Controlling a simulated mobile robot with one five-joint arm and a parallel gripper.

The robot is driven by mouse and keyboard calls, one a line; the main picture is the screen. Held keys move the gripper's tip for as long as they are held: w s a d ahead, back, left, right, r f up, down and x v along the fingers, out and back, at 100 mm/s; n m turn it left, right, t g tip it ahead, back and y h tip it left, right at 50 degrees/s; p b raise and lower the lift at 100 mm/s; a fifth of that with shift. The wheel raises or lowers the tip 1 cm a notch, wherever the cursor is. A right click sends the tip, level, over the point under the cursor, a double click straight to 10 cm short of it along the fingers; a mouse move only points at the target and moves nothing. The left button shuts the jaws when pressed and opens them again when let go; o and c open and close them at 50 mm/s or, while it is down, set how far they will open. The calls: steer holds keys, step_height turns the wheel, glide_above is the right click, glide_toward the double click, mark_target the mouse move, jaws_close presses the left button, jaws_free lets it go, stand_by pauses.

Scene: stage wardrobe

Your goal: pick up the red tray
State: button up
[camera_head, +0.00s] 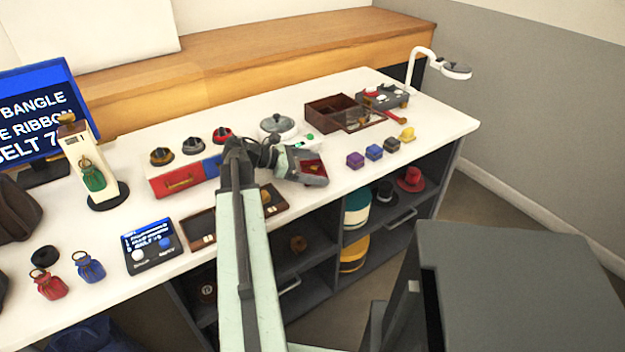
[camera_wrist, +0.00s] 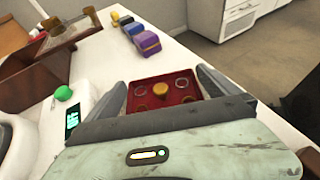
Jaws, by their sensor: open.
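The red tray (camera_wrist: 183,97) shows in the wrist view between the two fingers of my gripper (camera_wrist: 163,84). It has a dark rim, a gold-coloured knob in the middle and several small rings around it. Its near side is hidden by my gripper's body. In the head view only a bit of the red tray (camera_head: 313,168) shows beside my gripper (camera_head: 306,171), over the white counter. My gripper is open, with one finger on each side of the tray. I cannot tell whether the fingers touch it.
Purple (camera_head: 355,160), blue (camera_head: 374,152) and yellow (camera_head: 407,134) small blocks stand to the right on the white counter (camera_head: 440,125). A red-and-blue drawer box (camera_head: 172,180) is to the left.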

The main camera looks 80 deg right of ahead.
steer(key=shift+s+d+f, duration=0.15)
steer(key=shift+s+f, duration=0.05)
steer(key=shift+s, duration=0.2)
steer(key=shift+r, duration=0.1)
steer(key=c, duration=1.1)
